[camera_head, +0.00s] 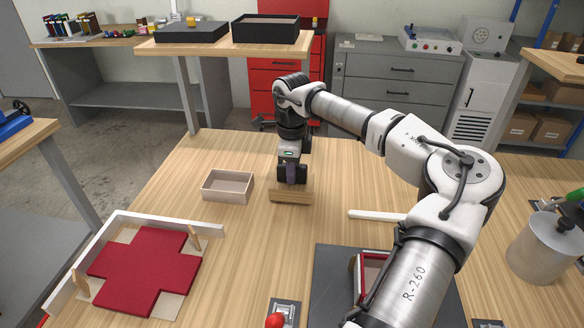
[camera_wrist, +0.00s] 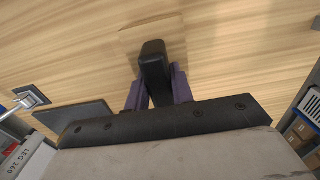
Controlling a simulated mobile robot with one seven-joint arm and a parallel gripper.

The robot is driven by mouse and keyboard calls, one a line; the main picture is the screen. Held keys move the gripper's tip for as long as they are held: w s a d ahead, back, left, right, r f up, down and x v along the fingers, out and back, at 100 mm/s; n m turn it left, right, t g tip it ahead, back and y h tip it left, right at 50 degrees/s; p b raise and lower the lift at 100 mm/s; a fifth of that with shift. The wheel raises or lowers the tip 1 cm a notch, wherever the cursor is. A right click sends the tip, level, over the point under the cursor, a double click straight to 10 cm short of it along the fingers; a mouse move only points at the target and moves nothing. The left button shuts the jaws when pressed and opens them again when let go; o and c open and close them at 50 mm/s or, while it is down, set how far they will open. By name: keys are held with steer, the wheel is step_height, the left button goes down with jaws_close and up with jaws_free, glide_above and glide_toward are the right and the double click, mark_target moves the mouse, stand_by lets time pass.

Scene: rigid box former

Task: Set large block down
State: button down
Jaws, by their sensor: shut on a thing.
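The large block (camera_head: 291,197) is wood-coloured, much like the table, and sits below my gripper at the middle of the table in the head view. In the wrist view its pale wooden outline (camera_wrist: 130,40) shows behind a black upright handle (camera_wrist: 153,62). My gripper (camera_head: 291,174) points down, its purple fingers shut on that black handle; the fingers show in the wrist view (camera_wrist: 158,90). The block is at or very close to the tabletop; I cannot tell whether it touches. The gripper hides part of its top.
An open pale box (camera_head: 228,198) stands left of the block. A red cross-shaped sheet (camera_head: 147,268) lies in a white-edged corner frame at front left. A white bar (camera_head: 375,216) lies to the right. A metal canister (camera_head: 541,252) stands far right. Bare table lies behind the block.

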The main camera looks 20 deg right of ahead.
steer(key=shift+f, duration=0.15)
steer(key=shift+f, duration=0.1)
steer(key=c, duration=1.2)
jaws_free()
step_height(320, 180, up, 12)
steer(key=b, duration=0.2)
